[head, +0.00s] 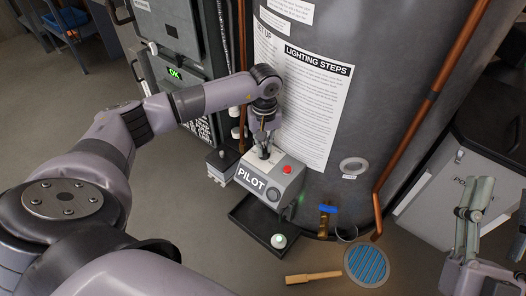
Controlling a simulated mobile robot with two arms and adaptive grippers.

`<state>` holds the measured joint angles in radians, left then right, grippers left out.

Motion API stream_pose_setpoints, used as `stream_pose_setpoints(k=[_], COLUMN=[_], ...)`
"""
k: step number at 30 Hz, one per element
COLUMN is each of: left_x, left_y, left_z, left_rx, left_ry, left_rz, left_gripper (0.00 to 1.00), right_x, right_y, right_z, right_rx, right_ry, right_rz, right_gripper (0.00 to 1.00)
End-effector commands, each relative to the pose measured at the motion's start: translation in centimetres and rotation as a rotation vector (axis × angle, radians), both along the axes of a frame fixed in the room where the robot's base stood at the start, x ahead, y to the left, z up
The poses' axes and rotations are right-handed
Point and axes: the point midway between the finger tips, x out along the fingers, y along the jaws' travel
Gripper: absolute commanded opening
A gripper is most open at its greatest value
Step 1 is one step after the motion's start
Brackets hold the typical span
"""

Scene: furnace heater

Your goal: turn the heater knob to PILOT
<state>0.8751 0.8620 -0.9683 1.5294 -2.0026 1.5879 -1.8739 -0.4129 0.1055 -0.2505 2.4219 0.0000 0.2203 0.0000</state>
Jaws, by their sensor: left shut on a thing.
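My left gripper (264,153) reaches down onto the box's top from above and is shut on the heater knob there. The fingers hide most of the knob, so its pointer direction cannot be read. A round dark port (273,194) shows on the box's front.
A LIGHTING STEPS sheet (310,100) is on the tank behind the gripper. A copper pipe (432,100) runs down at the right. A black tray (250,222), a wooden-handled tool (312,277) and a round blue grate (367,264) are on the floor.

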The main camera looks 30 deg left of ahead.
Motion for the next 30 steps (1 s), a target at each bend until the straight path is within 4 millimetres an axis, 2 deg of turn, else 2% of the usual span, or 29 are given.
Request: stream_pose_setpoints(k=[6,20,30], left_x=[0.0,0.0,0.0], left_y=[-0.1,-0.1,0.0], left_z=[0.0,0.0,0.0], left_rx=[-0.002,-0.002,-0.001], left_ry=[-0.001,-0.001,-0.002], left_rz=[-0.046,-0.076,-0.191], left_gripper=[0.0,0.0,0.0], right_x=[-0.5,-0.8,-2.5], right_y=[-0.1,-0.1,-0.3], right_z=[0.6,0.7,2.4], right_rx=[0.013,0.018,0.056], right_ry=[-0.046,-0.063,-0.186], right_rz=[0.003,0.002,0.01], right_gripper=[0.47,0.47,0.47])
